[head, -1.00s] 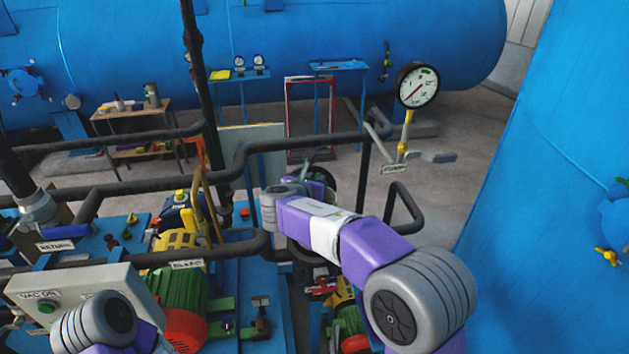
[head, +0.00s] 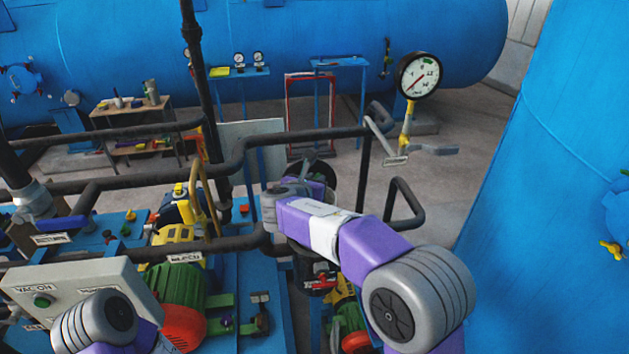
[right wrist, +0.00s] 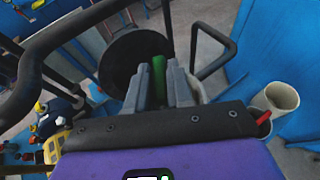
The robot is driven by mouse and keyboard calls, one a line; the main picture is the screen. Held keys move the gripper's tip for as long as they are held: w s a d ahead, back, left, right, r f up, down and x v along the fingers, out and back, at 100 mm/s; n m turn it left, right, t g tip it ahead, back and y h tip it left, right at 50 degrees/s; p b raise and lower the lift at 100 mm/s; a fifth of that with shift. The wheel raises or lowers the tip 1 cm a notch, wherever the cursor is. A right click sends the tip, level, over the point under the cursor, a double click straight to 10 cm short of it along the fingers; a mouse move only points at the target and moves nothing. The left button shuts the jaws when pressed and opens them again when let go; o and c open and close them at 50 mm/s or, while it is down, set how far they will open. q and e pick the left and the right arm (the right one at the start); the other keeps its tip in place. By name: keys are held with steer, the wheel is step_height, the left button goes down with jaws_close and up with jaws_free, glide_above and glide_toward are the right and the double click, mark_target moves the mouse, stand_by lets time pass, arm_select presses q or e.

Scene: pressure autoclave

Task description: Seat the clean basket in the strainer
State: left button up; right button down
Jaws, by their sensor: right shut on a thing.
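My right gripper (right wrist: 160,88) is shut on a green, upright grip-like piece (right wrist: 158,76), seen between its fingers in the right wrist view. What hangs below that piece is hidden by the fingers and the hand, so I cannot make out the basket itself. A large black round disc (right wrist: 125,62) stands just beyond the fingers. In the head view my right gripper (head: 311,164) is small and partly hidden by its own arm, above the dark strainer area by the pipes. The strainer's opening is hidden. My left arm shows at bottom left; its gripper is out of view.
Black pipes (head: 300,136) run across beside my right arm, with a pressure gauge (head: 418,76) standing at right. Pale cylinders (right wrist: 275,98) stand right of the gripper. A green motor (head: 182,287) and control box (head: 75,290) are at lower left. A large blue vessel (head: 560,150) bounds the right.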

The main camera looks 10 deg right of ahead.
steer(key=shift+f+b, duration=7.3)
steer(key=shift+f, duration=2)
steer(key=c, duration=0.9)
jaws_free()
steer(key=shift+r, duration=0.1)
